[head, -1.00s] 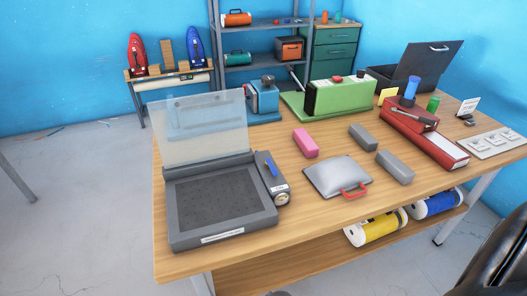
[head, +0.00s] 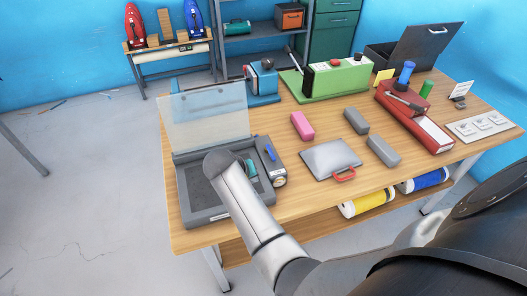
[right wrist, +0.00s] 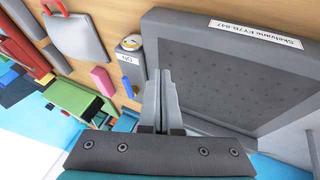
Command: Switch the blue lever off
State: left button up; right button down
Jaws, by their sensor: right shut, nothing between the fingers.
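The blue lever (head: 270,153) stands on the grey control box (head: 264,146) at the right side of a grey machine with a raised translucent lid. It also shows in the right wrist view (right wrist: 127,86), left of my fingers. The box carries a round gauge (head: 279,181) and a small white label (right wrist: 127,59). My right gripper (right wrist: 160,73) is shut and empty, with its fingertips between the lever and the machine's dark bed in that view. In the head view my white forearm hides most of this gripper. My left gripper is out of view.
The machine's bed (right wrist: 235,70) lies close to the right gripper, and its translucent lid (head: 205,117) stands up behind. A pink block (head: 302,125), grey blocks (head: 383,151) and a grey pad with a red handle (head: 330,158) lie to the right on the wooden table.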

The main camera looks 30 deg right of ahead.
aim_at(270, 154)
jog(key=w+a+r+m+h, duration=0.1)
jog(key=w+r, duration=0.4)
jog(key=r, duration=0.1)
jog(key=shift+w+p, duration=0.25)
jog(key=shift+p, duration=0.2)
jog(key=b+x, duration=1)
jog(key=b, duration=0.1)
jog(key=shift+d+f+b, duration=0.2)
jog(key=shift+d+b, duration=0.05)
jog(key=shift+b, duration=0.15)
jog(key=shift+s+d+r, duration=0.1)
jog(key=shift+s+d, duration=0.15)
jog(key=shift+d, duration=0.65)
jog(key=shift+s+d+r, duration=0.1)
jog(key=shift+s+d, duration=0.15)
jog(key=shift+d, duration=0.6)
